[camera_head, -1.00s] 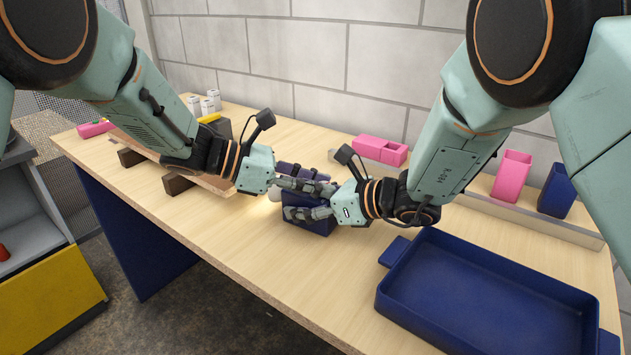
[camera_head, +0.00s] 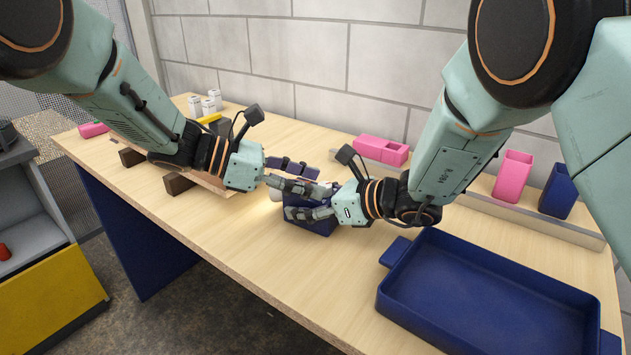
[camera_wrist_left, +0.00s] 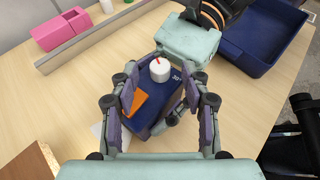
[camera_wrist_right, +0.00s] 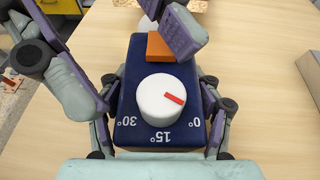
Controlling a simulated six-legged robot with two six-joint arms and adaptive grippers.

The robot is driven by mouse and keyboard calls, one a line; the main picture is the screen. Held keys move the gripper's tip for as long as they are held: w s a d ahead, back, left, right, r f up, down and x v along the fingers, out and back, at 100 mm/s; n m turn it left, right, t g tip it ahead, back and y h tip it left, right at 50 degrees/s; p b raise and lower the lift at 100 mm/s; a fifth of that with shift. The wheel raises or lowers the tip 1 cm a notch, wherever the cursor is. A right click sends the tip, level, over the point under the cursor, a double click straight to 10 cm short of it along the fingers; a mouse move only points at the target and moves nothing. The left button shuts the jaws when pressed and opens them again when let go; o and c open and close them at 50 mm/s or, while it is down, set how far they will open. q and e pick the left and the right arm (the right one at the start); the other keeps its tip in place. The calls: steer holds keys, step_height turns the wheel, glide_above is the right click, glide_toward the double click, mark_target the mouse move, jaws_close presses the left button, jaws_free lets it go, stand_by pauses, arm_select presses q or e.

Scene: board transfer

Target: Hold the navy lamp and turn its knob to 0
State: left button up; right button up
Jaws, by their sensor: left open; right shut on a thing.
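The navy lamp (camera_head: 322,228) stands on the table, with a warm glow at its left end. Its white knob (camera_wrist_right: 167,100) has a red mark pointing right and slightly down, towards the 0° side; labels 30°, 15° and 0° line the near edge. An orange piece (camera_wrist_right: 160,46) sits beyond the knob. My right gripper (camera_head: 289,200) is shut on the lamp body, fingers along both sides. My left gripper (camera_head: 318,180) is open above the lamp; in the left wrist view (camera_wrist_left: 160,100) its fingers stand apart on either side of the knob, not touching it. In the head view fingers hide the knob.
A navy tray (camera_head: 405,290) lies at the front right. Pink boxes (camera_head: 380,149), a pink cup (camera_head: 512,176) and a navy cup (camera_head: 557,191) stand by a low rail at the back. A wooden board on blocks (camera_head: 181,183) and small white containers (camera_head: 209,105) are at left.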

arm_select(q)
steer(key=v, duration=0.6)
arm_select(e)
steer(key=o, duration=1.4)
steer(key=shift+o, duration=0.2)
steer(key=v, duration=1.2)
steer(key=shift+a, duration=0.1)
